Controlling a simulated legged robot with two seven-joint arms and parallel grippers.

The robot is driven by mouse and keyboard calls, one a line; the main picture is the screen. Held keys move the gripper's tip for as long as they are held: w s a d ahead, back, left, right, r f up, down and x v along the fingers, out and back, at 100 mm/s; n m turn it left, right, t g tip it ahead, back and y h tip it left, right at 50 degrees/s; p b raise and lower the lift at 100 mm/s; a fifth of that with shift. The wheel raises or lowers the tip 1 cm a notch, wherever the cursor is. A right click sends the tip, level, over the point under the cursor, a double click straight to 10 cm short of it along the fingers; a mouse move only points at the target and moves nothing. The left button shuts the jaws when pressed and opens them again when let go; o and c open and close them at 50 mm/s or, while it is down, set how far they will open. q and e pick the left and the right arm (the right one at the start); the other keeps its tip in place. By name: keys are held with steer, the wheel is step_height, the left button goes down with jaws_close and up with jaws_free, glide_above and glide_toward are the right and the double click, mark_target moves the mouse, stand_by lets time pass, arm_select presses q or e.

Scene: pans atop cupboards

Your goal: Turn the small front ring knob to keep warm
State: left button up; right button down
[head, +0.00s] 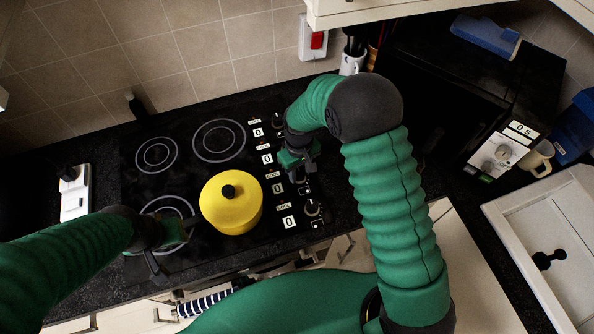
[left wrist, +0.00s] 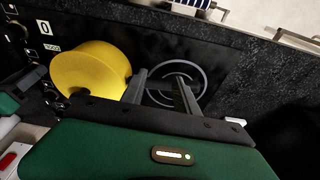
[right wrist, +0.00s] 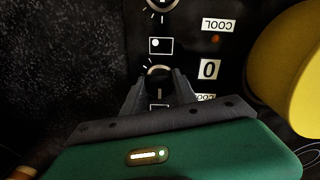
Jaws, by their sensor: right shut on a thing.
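The black hob (head: 135,185) has a column of knobs and labels along its right side. My right gripper (head: 300,178) reaches down over this column. In the right wrist view it (right wrist: 159,78) is shut on a ring knob (right wrist: 158,72), one finger on each side. The display (right wrist: 209,70) beside this knob reads 0, with a COOL label (right wrist: 218,24) nearby. Another knob (head: 312,208) sits closer to the front; it shows at the top of the right wrist view (right wrist: 162,4). My left gripper (head: 172,244) is open and empty over the front left ring (left wrist: 176,88), beside the yellow pot.
The yellow pot (head: 232,205) with a black lid knob stands on the front ring next to the knobs. The two back rings (head: 218,140) are bare.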

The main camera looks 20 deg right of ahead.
steer(key=shift+w+d, duration=0.1)
steer(key=shift+d, duration=0.15)
steer(key=shift+a+r+m, duration=0.15)
steer(key=shift+a+m, duration=0.2)
steer(key=shift+m, duration=0.15)
steer(key=shift+a+m, duration=0.1)
steer(key=shift+m, duration=0.6)
steer(key=shift+m+p, duration=0.3)
steer(key=shift+m, duration=0.4)
steer(key=shift+w+d+m, duration=0.1)
steer(key=shift+d+m, duration=0.2)
steer(key=shift+m, duration=0.3)
steer(key=c, duration=1)
jaws_free()
steer(key=shift+a, duration=0.2)
arm_select(q)
steer(key=shift+d+r, duration=0.35)
steer(key=shift+r, duration=0.05)
arm_select(e)
steer(key=shift+d, duration=0.1)
